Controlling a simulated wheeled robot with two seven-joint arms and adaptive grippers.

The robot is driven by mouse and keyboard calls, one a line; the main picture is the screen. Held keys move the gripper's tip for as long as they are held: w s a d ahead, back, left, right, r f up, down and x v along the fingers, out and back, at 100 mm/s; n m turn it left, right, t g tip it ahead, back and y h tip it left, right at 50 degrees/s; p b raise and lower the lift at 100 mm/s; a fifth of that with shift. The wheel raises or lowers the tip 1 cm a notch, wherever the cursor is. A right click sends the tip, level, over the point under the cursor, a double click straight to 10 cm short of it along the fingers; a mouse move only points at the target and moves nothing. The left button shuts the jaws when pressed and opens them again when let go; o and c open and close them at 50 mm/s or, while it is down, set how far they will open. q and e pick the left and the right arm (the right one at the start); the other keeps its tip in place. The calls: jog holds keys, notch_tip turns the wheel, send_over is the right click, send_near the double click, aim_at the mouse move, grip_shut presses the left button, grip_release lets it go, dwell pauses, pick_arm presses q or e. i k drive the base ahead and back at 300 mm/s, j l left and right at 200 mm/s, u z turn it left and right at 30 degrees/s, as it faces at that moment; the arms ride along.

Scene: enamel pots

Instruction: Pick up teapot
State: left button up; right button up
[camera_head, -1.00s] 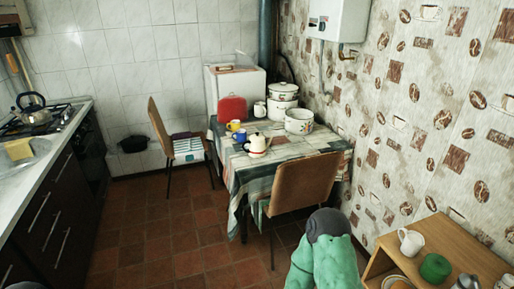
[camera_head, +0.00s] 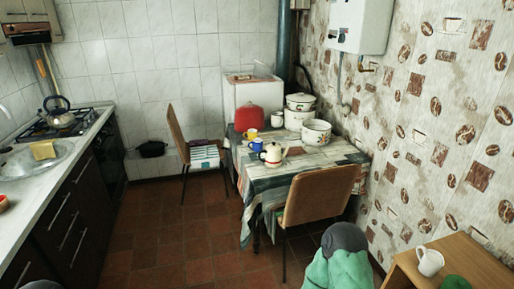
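A small light-coloured teapot (camera_head: 272,155) with reddish and dark details stands upright on the cloth-covered table (camera_head: 310,171), near its front left part. A kettle with a dark handle (camera_head: 58,113) stands on the stove at the left. Neither of my grippers shows in the head view. A green and grey part of my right arm is at the bottom edge, well in front of the table. Nothing visible touches the teapot.
Cups (camera_head: 256,145), a red rounded object (camera_head: 249,118) and enamel pots (camera_head: 316,132) stand around and behind the teapot. A brown chair (camera_head: 318,196) blocks the table's front; another chair (camera_head: 188,148) stands left. A wooden shelf (camera_head: 455,262) is at lower right. Tiled floor (camera_head: 165,235) is free at centre left.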

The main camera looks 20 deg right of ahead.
aim_at(272, 160)
jog(key=i+l, duration=1.15)
jog(key=l, duration=0.3)
jog(key=i+l, duration=0.6)
jog(key=i+j+z, duration=0.15)
jog(key=j+z, duration=0.15)
jog(key=z, duration=0.2)
jog(key=j+z, duration=0.45)
jog(key=i+j+z, duration=0.1)
jog(key=j+z, duration=0.15)
jog(key=z, duration=0.25)
